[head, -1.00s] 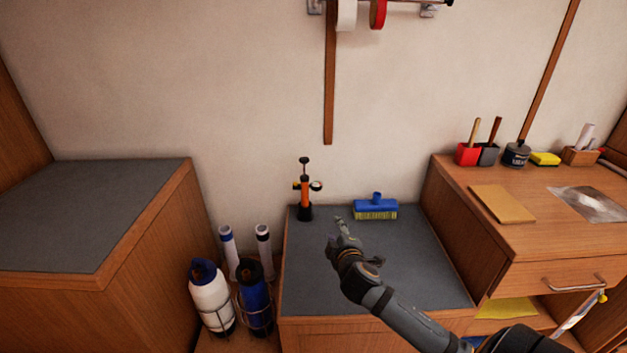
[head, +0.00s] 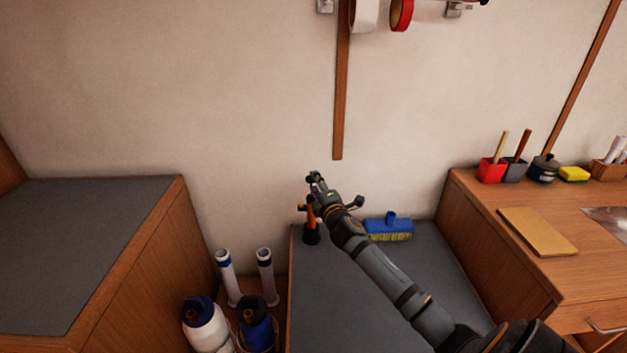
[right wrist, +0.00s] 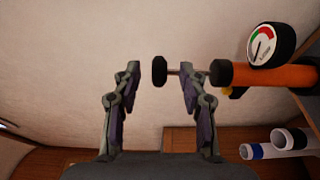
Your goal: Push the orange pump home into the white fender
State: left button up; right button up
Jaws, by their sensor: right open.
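The orange pump (head: 311,222) stands upright on its black base on the grey bench top, partly hidden by my right gripper (head: 316,180). My right gripper is open at the top of the pump. In the right wrist view the pump's orange barrel (right wrist: 270,76) and gauge (right wrist: 271,45) lie to the right. Its black handle knob (right wrist: 160,70) shows between the open fingers, apart from both; I cannot tell its depth. The white fender (head: 207,327), with a blue top, stands low at the left of the bench, cut by the lower edge. My left gripper is not in view.
A blue brush (head: 389,228) lies behind my right forearm on the bench (head: 330,310). A dark blue fender (head: 257,330) and two white tubes (head: 226,275) stand beside the white fender. A higher wooden counter (head: 510,190) is at the right. The wall is close behind the pump.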

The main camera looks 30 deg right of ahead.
jog(key=shift+x, duration=1.15)
jog(key=shift+w, duration=0.3)
jog(key=shift+w+d, duration=0.1)
jog(key=shift+c, duration=0.7)
jog(key=c, duration=0.7)
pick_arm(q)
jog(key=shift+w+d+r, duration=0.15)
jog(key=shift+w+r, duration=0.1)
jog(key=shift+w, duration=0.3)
pick_arm(e)
grip_shut()
